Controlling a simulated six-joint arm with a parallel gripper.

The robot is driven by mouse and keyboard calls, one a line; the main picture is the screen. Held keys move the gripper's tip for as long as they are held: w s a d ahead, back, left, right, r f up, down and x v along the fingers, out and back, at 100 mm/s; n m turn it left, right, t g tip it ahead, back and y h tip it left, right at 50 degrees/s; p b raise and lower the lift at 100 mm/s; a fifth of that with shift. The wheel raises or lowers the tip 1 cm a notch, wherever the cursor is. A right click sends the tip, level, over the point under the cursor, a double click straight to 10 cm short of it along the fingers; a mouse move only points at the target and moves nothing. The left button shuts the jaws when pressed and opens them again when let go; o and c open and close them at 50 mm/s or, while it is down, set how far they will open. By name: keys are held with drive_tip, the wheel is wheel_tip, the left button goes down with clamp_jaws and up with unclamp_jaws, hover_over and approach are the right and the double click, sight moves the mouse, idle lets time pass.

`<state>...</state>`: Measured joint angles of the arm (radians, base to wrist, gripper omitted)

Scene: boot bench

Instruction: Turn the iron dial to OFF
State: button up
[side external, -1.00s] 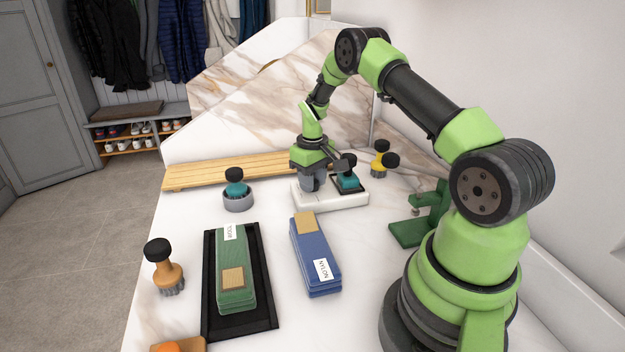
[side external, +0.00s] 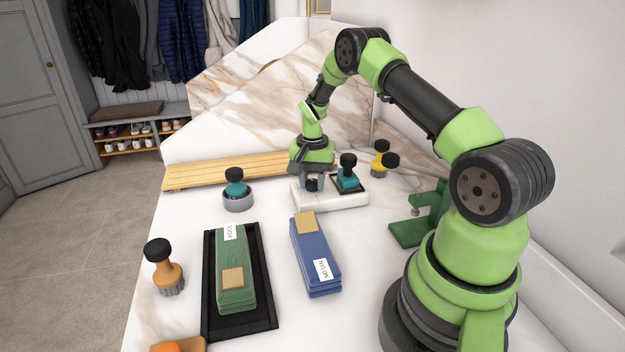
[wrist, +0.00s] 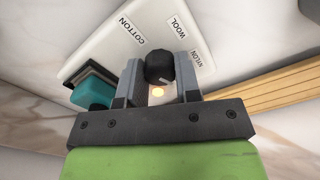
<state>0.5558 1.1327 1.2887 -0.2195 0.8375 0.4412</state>
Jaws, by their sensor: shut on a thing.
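The dial is a black knob (side external: 312,185) on a white base (side external: 342,201) at the back of the bench. It also shows in the wrist view (wrist: 160,66), where the base (wrist: 102,50) carries the labels COTTON, WOOL and NYLON. I see no OFF label; part of the base is hidden by my gripper. My gripper (side external: 313,182) points down over the base with its two grey fingers shut on the dial, one on each side. A small pale-yellow light (wrist: 157,91) glows beside the dial. Which label the dial points to is unclear.
A wooden slatted rack (side external: 222,171) lies back left. Blue (side external: 316,262) and green (side external: 233,270) stacks lie in front.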

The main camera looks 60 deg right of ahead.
sight(312, 180)
drive_tip(key=shift+m, duration=1.9)
drive_tip(key=o, duration=0.9)
drive_tip(key=shift+r, duration=0.15)
wheel_tip(312, 180, up, 10)
drive_tip(key=shift+f, duration=0.15)
